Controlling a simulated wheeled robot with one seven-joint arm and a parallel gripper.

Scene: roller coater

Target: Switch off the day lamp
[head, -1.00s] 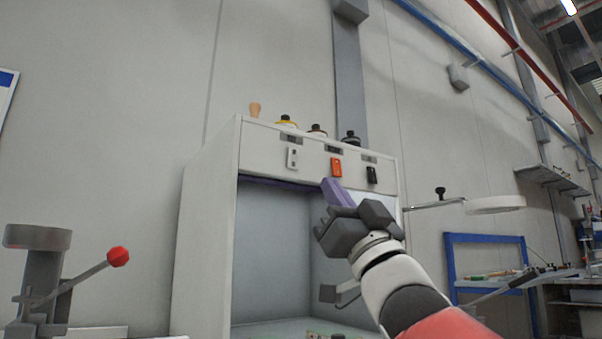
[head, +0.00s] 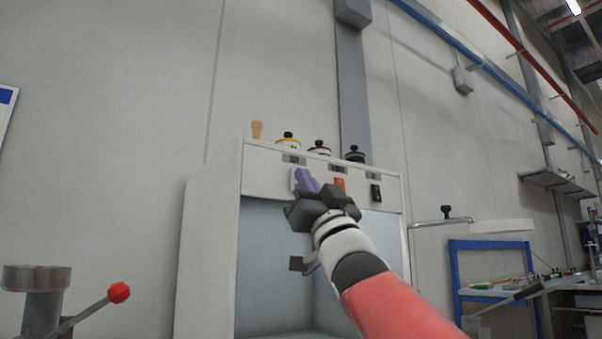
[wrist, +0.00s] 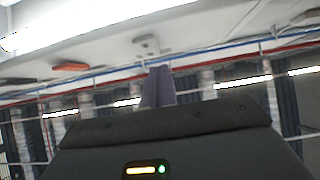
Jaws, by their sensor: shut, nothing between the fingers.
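A white cabinet (head: 215,210) has a row of switches on its upper front panel. A white switch (head: 293,180) is at the left, an orange switch (head: 339,184) in the middle and a black switch (head: 376,193) at the right. Small labels above them are too small to read, so I cannot tell which one is the day lamp's. My gripper (head: 305,179) is shut and empty, its purple fingers pointing up at the panel. They partly cover the white switch; I cannot tell whether they touch it. The fingers also show in the wrist view (wrist: 158,88).
Several lidded pots and a wooden-coloured piece (head: 257,130) stand on the cabinet's top. A red-knobbed lever (head: 119,292) is at the lower left.

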